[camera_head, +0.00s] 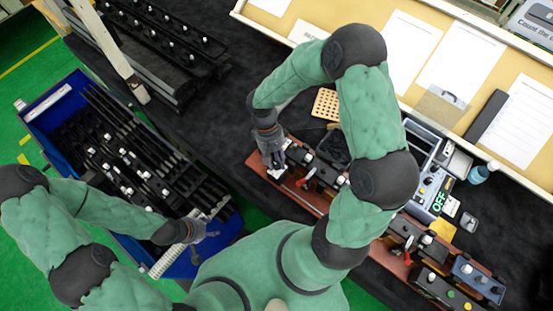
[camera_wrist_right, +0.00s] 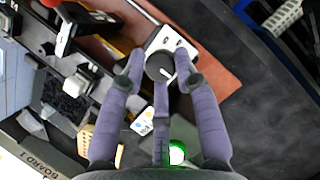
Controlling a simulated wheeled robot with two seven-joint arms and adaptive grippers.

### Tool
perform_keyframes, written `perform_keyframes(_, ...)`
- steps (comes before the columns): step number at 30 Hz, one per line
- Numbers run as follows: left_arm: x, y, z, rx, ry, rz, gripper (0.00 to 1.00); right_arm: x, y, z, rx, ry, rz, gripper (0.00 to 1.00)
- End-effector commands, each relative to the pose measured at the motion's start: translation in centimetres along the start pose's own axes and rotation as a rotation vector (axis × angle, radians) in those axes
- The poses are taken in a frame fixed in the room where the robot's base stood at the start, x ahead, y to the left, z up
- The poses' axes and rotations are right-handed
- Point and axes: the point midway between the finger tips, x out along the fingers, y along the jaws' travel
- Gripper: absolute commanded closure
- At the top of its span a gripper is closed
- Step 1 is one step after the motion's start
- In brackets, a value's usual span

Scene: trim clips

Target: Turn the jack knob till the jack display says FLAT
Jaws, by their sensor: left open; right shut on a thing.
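In the right wrist view, a round black knob (camera_wrist_right: 160,67) with a white pointer mark sits on a small white box (camera_wrist_right: 166,38). My right gripper (camera_wrist_right: 160,75) is shut on this knob, with its purple fingers around it. In the head view my right gripper (camera_head: 272,160) is at the left end of a reddish-brown board, over the white box (camera_head: 277,173). My left gripper (camera_head: 205,234) is open and empty at the blue crate's near right corner. A display on the right of the table reads OFF (camera_head: 438,204) in green. I cannot read any display saying FLAT.
The reddish-brown board (camera_head: 378,252) carries clamps and black fixtures. A blue crate (camera_head: 45,103) of black strips stands on the left. A wooden block with holes (camera_head: 326,104) lies behind the right gripper. A green light (camera_wrist_right: 176,153) glows below the fingers in the wrist view.

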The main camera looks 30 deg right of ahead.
Motion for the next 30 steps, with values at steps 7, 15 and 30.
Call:
perform_keyframes(7,0.0,0.0,0.0,0.0,0.0,0.0,0.5,0.2,-0.2,0.5,-0.001,-0.014,-0.001,1.0)
perform_keyframes(15,0.0,0.0,0.0,0.0,0.0,0.0,0.5,0.1,-0.1,0.3,-0.001,-0.01,-0.001,0.48)
perform_keyframes(30,0.0,0.0,0.0,0.0,0.0,0.0,0.5,-3.5,-0.1,0.1,0.001,-0.001,0.0,0.48)
